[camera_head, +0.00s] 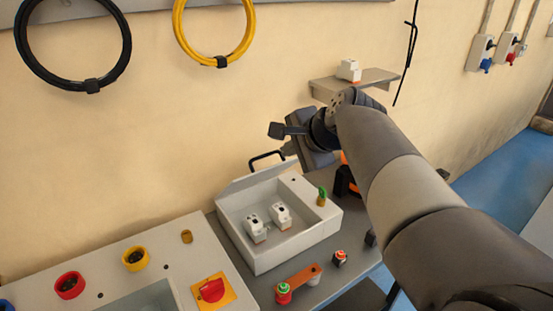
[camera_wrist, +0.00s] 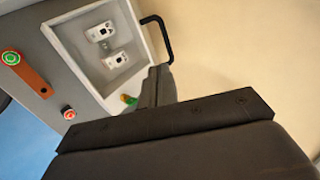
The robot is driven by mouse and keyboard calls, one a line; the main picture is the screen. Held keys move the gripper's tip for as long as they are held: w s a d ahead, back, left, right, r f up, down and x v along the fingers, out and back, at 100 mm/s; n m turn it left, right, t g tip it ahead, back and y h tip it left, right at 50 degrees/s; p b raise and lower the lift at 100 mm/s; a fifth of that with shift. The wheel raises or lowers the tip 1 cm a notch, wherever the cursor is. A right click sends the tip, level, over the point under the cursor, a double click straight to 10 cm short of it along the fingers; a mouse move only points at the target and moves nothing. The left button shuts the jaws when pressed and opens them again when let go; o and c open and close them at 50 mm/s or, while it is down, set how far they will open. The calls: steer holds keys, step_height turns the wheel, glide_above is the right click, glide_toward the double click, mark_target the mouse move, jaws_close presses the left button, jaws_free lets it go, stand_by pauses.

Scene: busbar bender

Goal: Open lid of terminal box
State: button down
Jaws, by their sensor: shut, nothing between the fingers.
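The terminal box (camera_head: 290,243) is a pale grey open-topped box on the bench. Its lid (camera_head: 255,178) stands raised along the back edge, seen nearly edge-on, with a black bar handle (camera_head: 265,157) behind it. The box's inside is uncovered and two white devices (camera_head: 255,228) lie in it. The wrist view shows the inside (camera_wrist: 112,62) and the handle (camera_wrist: 158,22) too. My gripper (camera_head: 279,140) is at the box's back right, just above and beside the handle. Its fingers (camera_wrist: 158,82) are together with nothing between them. I cannot tell whether they touch the handle or lid.
A control panel (camera_head: 130,285) with red and yellow parts lies to the left. A copper-coloured bar (camera_head: 298,280) with a green-topped button is in front. A wall shelf (camera_head: 365,82) holds a white device above right. The wall is close behind the box.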

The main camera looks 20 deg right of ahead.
steer(key=p+x, duration=0.1)
steer(key=x, duration=0.9)
steer(key=shift+d, duration=0.1)
steer(key=shift+w+a+r+p, duration=0.2)
steer(key=shift+w+r+p, duration=0.3)
steer(key=shift+w+p, duration=0.1)
steer(key=shift+w+a+r+p, duration=0.2)
steer(key=shift+w+r+p, duration=0.3)
steer(key=shift+p, duration=0.1)
steer(key=w+a+r+p, duration=0.3)
steer(key=w+p, duration=0.3)
steer(key=w, duration=0.3)
steer(key=shift+r, duration=0.15)
steer(key=shift+w, duration=0.1)
